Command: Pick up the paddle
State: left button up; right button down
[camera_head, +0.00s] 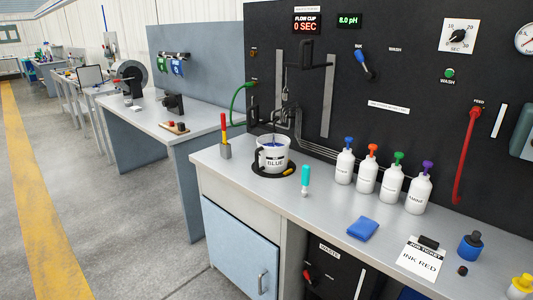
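No gripper of mine shows in the head view. A stick with a red and yellow handle (224,126) stands upright in a small grey holder (225,151) at the left end of the metal counter. It may be the paddle, but its lower end is hidden in the holder. A short tool with a cyan handle and pale tip (305,179) is on the counter right of the white cup. I cannot tell for sure which of these is the paddle. The white cup marked BLUE (273,155) sits on a dark round base (261,173).
Several white bottles with coloured caps (367,175) line the back of the counter (325,208). A blue cloth (362,229), a job ticket reading INK RED (419,260) and a blue jar (470,246) lie to the right. A black panel (390,85) with controls rises behind.

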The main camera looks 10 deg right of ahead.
aim_at(222, 115)
jog(key=i+j+z, duration=0.1)
jog(key=z, duration=0.25)
jog(key=i+j+z, duration=0.15)
jog(key=z, duration=0.2)
jog(key=j+z, duration=0.15)
jog(key=z, duration=0.2)
jog(key=i+j+z, duration=0.15)
jog(key=j, duration=0.15)
jog(key=i+j+z, duration=0.15)
jog(key=j, duration=0.15)
jog(key=j+z, duration=0.1)
jog(key=j, duration=0.15)
jog(key=i+j, duration=0.1)
jog(key=j, duration=0.35)
jog(key=i+j+z, duration=0.1)
jog(key=j, duration=0.4)
